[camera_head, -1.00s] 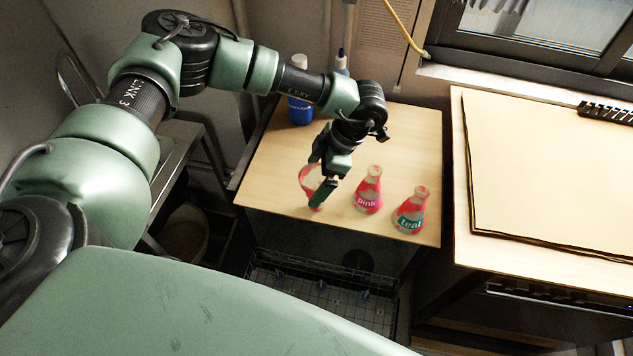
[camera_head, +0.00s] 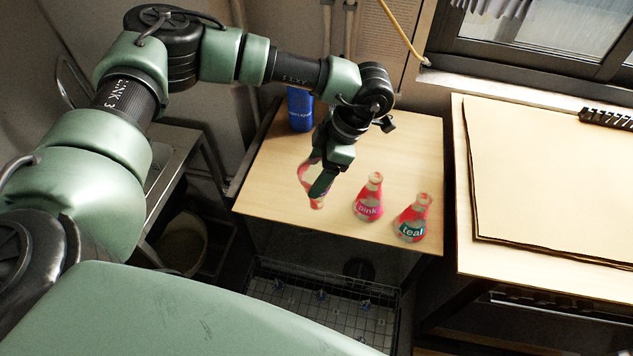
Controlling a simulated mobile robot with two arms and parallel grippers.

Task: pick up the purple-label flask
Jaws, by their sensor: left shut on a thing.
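A flask with red contents (camera_head: 306,172) is in my left gripper (camera_head: 321,183), above the small wooden table. The fingers cover most of it, and its label does not show clearly. The gripper is shut on it, and the flask looks tilted. A pink-label flask (camera_head: 368,198) and a teal-label flask (camera_head: 413,219) stand upright on the table to the right, apart from the gripper. My right gripper is not in view.
The small wooden table (camera_head: 405,140) has free room behind the flasks. A blue bottle (camera_head: 299,110) stands at its back left. A second table with a large board (camera_head: 550,180) is at the right. A wire rack (camera_head: 315,300) lies below the front edge.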

